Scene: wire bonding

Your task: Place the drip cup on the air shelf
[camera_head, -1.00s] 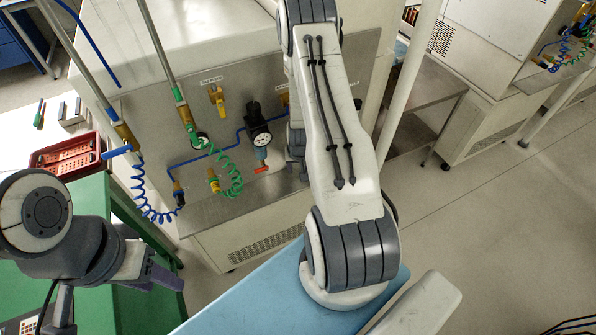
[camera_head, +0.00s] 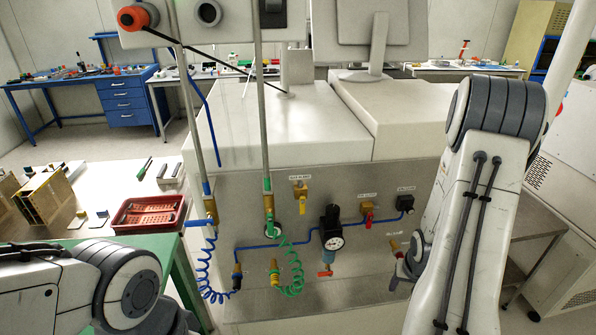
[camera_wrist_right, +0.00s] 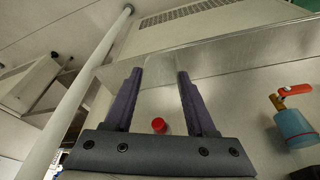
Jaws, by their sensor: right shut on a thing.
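My right gripper (camera_wrist_right: 159,72) shows in the right wrist view, its two dark fingers apart with a pale thing between them. I take this to be the drip cup (camera_wrist_right: 160,88); it hardly stands out from the steel behind it. The air shelf is the steel ledge (camera_head: 262,305) below the panel with the air fittings. In the right wrist view the panel appears upside down. My left arm is at the lower left of the head view; its gripper does not show.
A regulator with a gauge (camera_head: 331,241) and a blue bowl (camera_wrist_right: 296,127) hangs on the panel. A red fitting (camera_wrist_right: 158,125) appears between the fingers. Blue (camera_head: 205,270) and green (camera_head: 294,270) coiled hoses hang at the left. A red tray (camera_head: 148,216) lies on the bench.

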